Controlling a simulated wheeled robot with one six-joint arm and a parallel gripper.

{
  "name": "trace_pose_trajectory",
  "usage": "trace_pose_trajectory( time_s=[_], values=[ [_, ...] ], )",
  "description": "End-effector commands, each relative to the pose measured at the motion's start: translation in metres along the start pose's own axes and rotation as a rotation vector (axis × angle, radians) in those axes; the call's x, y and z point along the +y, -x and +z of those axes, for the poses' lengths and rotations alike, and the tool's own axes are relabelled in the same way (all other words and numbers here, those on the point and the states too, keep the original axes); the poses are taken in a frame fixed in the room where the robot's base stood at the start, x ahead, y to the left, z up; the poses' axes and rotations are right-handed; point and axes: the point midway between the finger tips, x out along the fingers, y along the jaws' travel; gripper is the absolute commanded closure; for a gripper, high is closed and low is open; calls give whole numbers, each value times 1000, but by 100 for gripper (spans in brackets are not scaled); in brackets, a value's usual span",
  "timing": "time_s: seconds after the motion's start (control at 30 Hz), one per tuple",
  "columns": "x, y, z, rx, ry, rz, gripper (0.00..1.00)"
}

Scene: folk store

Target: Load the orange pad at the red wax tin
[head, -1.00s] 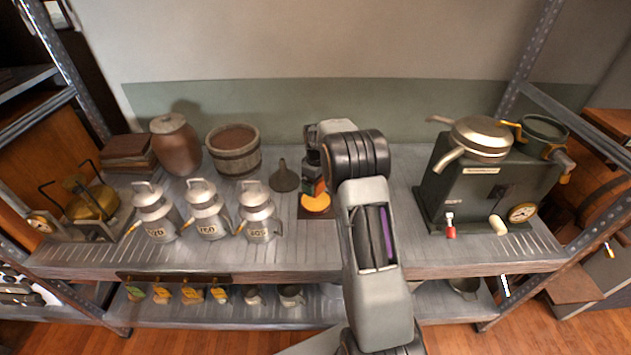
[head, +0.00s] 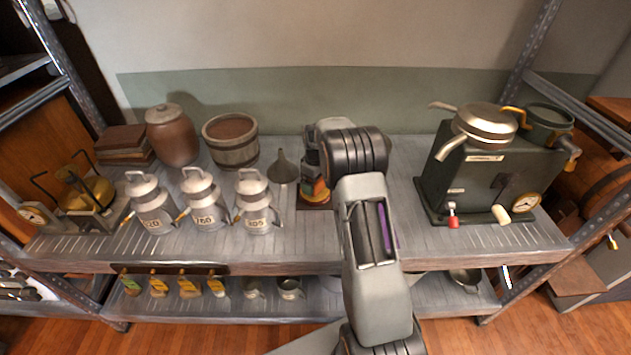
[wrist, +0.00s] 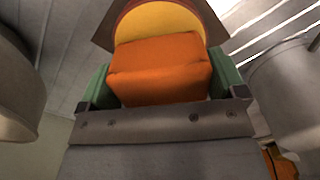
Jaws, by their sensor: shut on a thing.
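My gripper (wrist: 160,88) is shut on the orange pad (wrist: 160,70), a block held between green fingertips in the wrist view. In the head view the gripper (head: 314,181) is over the shelf, with the pad (head: 320,188) partly hidden by it. A round, shallow tin with a yellow-orange face (wrist: 158,18) lies just beyond the pad in the wrist view, on a brown board (wrist: 214,22). In the head view the gripper covers most of the tin. I cannot tell whether the pad touches it. No plainly red wax shows.
A funnel (head: 283,168) and several milk cans (head: 257,205) stand left of my gripper. A wooden bucket (head: 232,152) and a brown jar (head: 171,138) are behind them. A dark green machine (head: 480,180) stands right. Bare shelf (head: 409,215) lies between it and my arm.

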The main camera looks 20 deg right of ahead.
Motion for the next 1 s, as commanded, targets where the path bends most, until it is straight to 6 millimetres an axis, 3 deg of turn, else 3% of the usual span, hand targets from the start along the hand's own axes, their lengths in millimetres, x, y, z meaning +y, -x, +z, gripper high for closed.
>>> trace_pose_trajectory(
  time_s=[1.0],
  values=[
    [0, -9, 0, 0, 0, 0, 32]
  ],
)
